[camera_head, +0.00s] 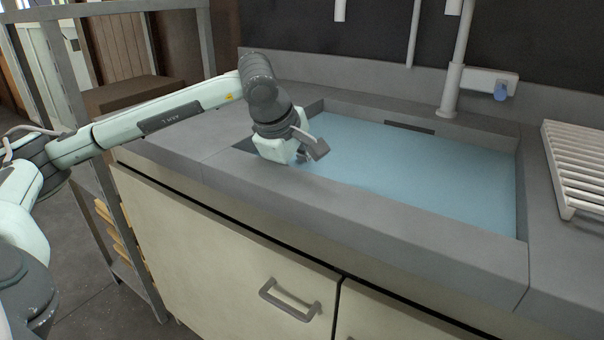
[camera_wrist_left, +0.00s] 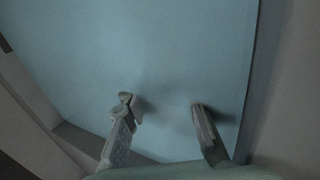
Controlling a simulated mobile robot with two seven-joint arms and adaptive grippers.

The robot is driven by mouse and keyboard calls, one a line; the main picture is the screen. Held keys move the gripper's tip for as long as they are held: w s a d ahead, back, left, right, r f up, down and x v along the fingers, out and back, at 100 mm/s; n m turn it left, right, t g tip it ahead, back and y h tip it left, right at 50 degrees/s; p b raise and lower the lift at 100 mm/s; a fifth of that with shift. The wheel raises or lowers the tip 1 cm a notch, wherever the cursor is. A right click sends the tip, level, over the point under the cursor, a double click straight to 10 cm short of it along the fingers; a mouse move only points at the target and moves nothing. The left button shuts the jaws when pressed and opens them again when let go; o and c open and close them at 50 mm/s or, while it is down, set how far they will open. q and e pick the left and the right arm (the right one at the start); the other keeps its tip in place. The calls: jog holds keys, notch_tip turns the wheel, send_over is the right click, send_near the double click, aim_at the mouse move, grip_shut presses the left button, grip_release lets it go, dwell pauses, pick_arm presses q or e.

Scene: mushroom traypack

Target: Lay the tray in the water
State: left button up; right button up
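The water (camera_head: 400,170) fills the sink with a flat pale blue surface. It also fills most of the left wrist view (camera_wrist_left: 150,50). My left gripper (camera_head: 303,158) is low over the left end of the sink, near its front left corner. In the left wrist view its two fingers (camera_wrist_left: 163,106) stand apart with only water showing between them. I cannot tell whether the fingertips touch the water. No tray shows in either view. My right gripper is not in view.
A grey counter (camera_head: 330,215) rims the sink. A faucet (camera_head: 455,75) rises behind it, and a white slatted rack (camera_head: 578,160) lies at the right. A metal shelf (camera_head: 125,240) stands left of the cabinet. The middle and right of the water are clear.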

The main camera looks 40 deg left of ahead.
pick_arm(q)
jog(key=shift+s+d+f+g, duration=0.15)
jog(key=shift+s+g, duration=0.1)
jog(key=shift+s, duration=0.2)
jog(key=shift+s+d+g, duration=0.15)
jog(key=shift+s+g, duration=0.1)
jog(key=shift+s, duration=0.2)
jog(key=v, duration=0.7)
jog(key=shift+w+a+r+t+p, duration=0.25)
jog(key=shift+a+r+t+p, duration=0.05)
jog(key=shift+r+t, duration=0.1)
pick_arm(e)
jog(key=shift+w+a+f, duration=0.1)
pick_arm(q)
jog(key=shift+w, duration=0.1)
